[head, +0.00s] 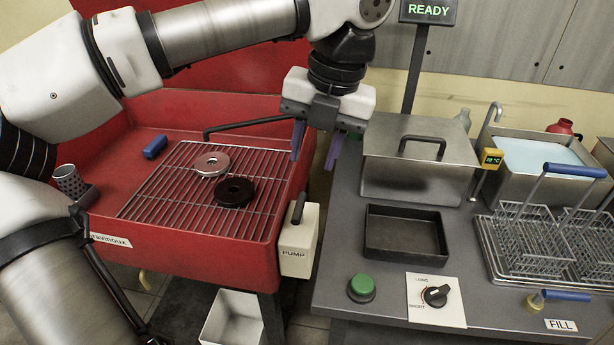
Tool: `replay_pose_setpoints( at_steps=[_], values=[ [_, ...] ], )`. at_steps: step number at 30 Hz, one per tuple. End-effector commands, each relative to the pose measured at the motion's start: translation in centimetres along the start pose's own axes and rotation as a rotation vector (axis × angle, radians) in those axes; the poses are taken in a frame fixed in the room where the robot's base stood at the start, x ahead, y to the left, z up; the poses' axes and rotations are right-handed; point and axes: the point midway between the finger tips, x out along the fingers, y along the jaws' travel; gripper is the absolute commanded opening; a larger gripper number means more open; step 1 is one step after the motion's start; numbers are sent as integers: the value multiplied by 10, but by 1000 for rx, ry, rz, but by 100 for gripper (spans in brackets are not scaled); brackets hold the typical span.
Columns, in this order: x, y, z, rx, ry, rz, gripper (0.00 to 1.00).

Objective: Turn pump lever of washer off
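The washer (200,255) is a red basin with a wire grate, at left centre. A white box (299,245) labelled PUMP is on its right front corner. The dark pump lever (299,208) sticks up from the box, leaning slightly right. My gripper (315,158) hangs above and behind the lever in the picture, pointing down. Its two purple fingers are spread with nothing visible between them. The fingers appear apart from the lever.
A light ring (211,164) and a dark ring (235,192) lie on the grate (150,205). A black bent bar (245,126) runs behind it. Right of the pump box, a grey bench holds a lidded steel tank (420,170), black tray (403,257), green button (362,287) and knob (436,296).

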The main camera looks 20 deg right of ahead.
Motion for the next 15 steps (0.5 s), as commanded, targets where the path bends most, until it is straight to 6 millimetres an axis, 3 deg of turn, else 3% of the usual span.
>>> replay_pose_setpoints(
  at_steps=[6,15],
  values=[
    [-27,0,0,1,-1,-1,36],
    [-31,0,0,1,0,0,36]
  ],
)
